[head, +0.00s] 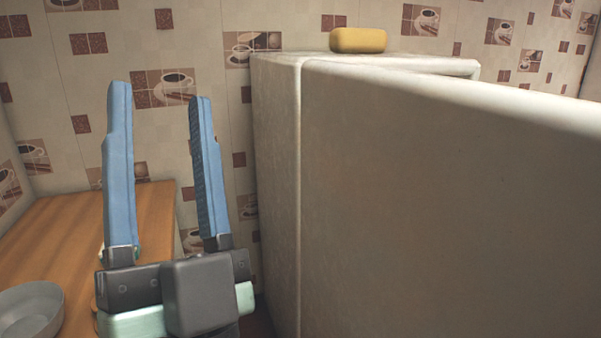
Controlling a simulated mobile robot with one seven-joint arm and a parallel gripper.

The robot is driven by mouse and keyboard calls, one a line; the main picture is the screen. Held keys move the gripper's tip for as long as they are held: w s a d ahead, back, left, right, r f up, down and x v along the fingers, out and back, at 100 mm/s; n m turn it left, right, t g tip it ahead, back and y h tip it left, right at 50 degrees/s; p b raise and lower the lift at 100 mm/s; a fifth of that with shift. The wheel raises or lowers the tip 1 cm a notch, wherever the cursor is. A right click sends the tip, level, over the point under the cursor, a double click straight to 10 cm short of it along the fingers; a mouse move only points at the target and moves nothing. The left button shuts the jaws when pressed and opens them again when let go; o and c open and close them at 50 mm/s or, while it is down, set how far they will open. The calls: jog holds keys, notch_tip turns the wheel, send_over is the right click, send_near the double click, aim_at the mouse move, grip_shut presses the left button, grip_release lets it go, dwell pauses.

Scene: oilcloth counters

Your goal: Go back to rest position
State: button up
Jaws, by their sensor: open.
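My gripper (159,92) is in the left half of the head view, with its two blue fingers pointing up. The fingers are apart and nothing is between them. The gripper is in front of the patterned wall and left of a tall pale block-like unit. It appears to touch nothing.
The tall pale unit (430,190) fills the right side, with a yellow rounded block (358,40) on its top. A wooden counter (90,230) is at the left, with a grey bowl (30,312) at its lower left. A wall with coffee-cup tiles (190,30) stands behind.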

jog(key=d+r+n+h, duration=0.3)
jog(key=d+r+h, duration=0.5)
jog(key=d+r, duration=0.1)
notch_tip(320, 180, up, 12)
jog(key=p, duration=1.2)
jog(key=shift+s+r+p, duration=0.15)
jog(key=shift+p, duration=0.25)
jog(key=shift+s, duration=0.1)
